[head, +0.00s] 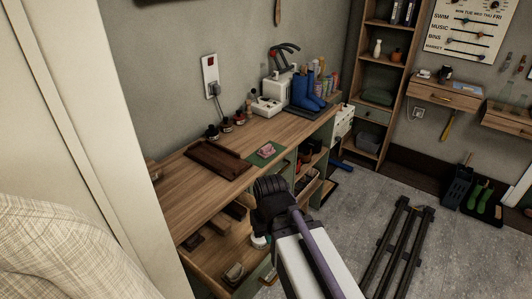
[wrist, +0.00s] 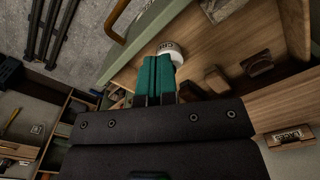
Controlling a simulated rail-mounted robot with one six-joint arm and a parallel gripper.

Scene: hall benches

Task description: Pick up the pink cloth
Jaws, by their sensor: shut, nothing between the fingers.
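The pink cloth (head: 267,149) looks like a small folded bundle. It lies on a green mat (head: 256,160) on the wooden bench top in the head view, and I do not see it in the wrist view. My gripper's teal fingers (wrist: 158,78) are together with nothing between them. In the head view my arm reaches in from the bottom, with its dark wrist in front of the bench edge. My gripper is low, by the open drawer and below the bench top, away from the cloth.
The open drawer (head: 205,262) holds wooden blocks and a white round labelled item (wrist: 170,50) close beyond my fingertips. A brown tray (head: 218,160) lies left of the mat. A dark rack (head: 399,245) is on the floor at right.

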